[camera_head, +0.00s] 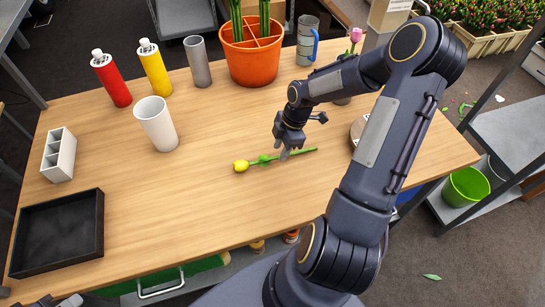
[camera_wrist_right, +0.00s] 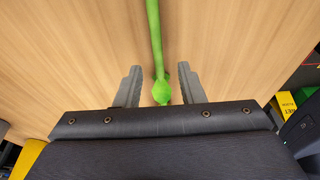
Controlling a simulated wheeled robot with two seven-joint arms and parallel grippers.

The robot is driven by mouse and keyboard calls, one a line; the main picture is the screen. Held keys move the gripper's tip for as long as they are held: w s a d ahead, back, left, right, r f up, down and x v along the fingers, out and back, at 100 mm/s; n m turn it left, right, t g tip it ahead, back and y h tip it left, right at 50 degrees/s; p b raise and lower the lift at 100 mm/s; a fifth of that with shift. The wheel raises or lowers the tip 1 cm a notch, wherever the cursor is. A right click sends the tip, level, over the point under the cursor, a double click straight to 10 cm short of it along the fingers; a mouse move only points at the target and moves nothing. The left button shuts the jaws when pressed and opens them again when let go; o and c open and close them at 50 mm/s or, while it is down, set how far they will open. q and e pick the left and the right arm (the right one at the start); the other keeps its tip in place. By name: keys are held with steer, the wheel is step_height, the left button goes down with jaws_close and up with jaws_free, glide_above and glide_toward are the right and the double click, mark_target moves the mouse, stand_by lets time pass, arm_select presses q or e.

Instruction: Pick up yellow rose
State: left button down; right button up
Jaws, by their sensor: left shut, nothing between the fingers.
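The yellow rose (camera_head: 241,166) lies on the wooden table, its green stem pointing right and slightly away. My right gripper (camera_head: 287,152) is just above the stem, to the right of the bloom. In the right wrist view the open fingers of my right gripper (camera_wrist_right: 160,88) stand on either side of the green stem (camera_wrist_right: 155,40), with gaps on both sides. The bloom is out of sight there. My left gripper (camera_head: 62,300) shows only partly at the bottom left corner, shut and empty, far from the rose.
A white cup (camera_head: 156,124), a red bottle (camera_head: 111,80), a yellow bottle (camera_head: 155,68) and a grey cylinder (camera_head: 197,60) stand at the back left. An orange pot (camera_head: 252,62) stands behind my gripper. A black tray (camera_head: 96,235) lies front left. The table around the bloom is clear.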

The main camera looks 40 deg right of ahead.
steer(key=shift+x, duration=1.35)
jaws_close()
